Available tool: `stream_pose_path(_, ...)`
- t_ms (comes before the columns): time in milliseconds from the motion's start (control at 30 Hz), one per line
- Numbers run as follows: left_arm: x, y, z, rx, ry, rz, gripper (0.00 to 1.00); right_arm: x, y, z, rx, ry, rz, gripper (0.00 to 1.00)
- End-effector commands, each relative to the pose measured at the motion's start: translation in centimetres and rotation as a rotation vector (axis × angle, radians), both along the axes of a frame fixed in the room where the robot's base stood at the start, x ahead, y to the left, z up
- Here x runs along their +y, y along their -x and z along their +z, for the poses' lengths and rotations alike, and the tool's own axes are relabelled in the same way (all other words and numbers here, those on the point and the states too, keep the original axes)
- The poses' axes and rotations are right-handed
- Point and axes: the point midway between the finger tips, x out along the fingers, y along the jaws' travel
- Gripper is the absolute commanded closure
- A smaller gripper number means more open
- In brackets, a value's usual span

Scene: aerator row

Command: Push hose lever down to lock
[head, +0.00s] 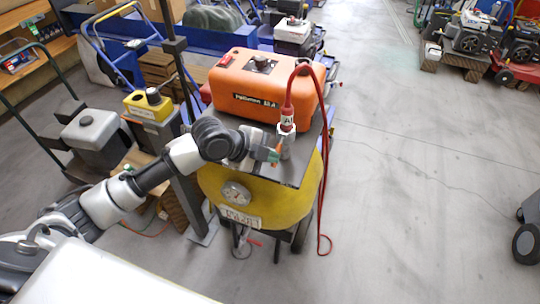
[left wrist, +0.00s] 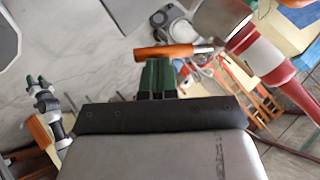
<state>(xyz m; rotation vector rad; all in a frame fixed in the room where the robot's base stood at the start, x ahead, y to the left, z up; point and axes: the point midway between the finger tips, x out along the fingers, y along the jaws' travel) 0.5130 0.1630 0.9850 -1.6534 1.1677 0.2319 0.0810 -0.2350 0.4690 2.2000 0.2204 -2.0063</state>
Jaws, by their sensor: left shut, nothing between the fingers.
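The orange hose lever (left wrist: 165,51) sticks out sideways from the metal coupling (left wrist: 222,24) in the left wrist view. In the head view the coupling (head: 287,142) stands upright on the dark top plate, with the red hose (head: 288,97) rising from it. The lever is small and partly hidden there. My left gripper (head: 272,156) is beside the coupling, on its left. Its green fingertips (left wrist: 160,74) are shut and empty, close to the lever; I cannot tell whether they touch it. A small arm with green tips (left wrist: 38,82), seemingly my right one, shows in the wrist view.
An orange box (head: 262,87) sits on the plate behind the coupling. The yellow tank (head: 222,184) with a gauge is below. The red hose hangs down the tank's right side. Carts and a grey tank (head: 90,130) crowd the left; the floor (head: 420,180) to the right is mostly clear.

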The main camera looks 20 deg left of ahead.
Motion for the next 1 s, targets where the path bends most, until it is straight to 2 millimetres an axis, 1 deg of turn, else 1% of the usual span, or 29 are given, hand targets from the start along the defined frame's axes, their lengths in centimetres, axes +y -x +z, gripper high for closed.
stream_pose_path(367,0.0,-0.1,-0.8,-0.07,0.001,0.0,1.0,0.0,0.0,-1.5,0.0,0.0,0.0,0.57)
stream_pose_path(567,0.0,-0.2,-1.8,-0.167,0.005,-0.002,1.0,0.0,0.0,-3.4,0.0,0.0,0.0,0.57)
stream_pose_path(800,0.0,-0.6,-2.7,-0.323,0.011,-0.002,1.0,0.0,0.0,-6.1,0.0,0.0,0.0,0.57)
stream_pose_path(1000,0.0,-1.0,-3.1,-0.416,0.014,-0.002,1.0,0.0,0.0,-7.4,0.0,0.0,0.0,0.57)
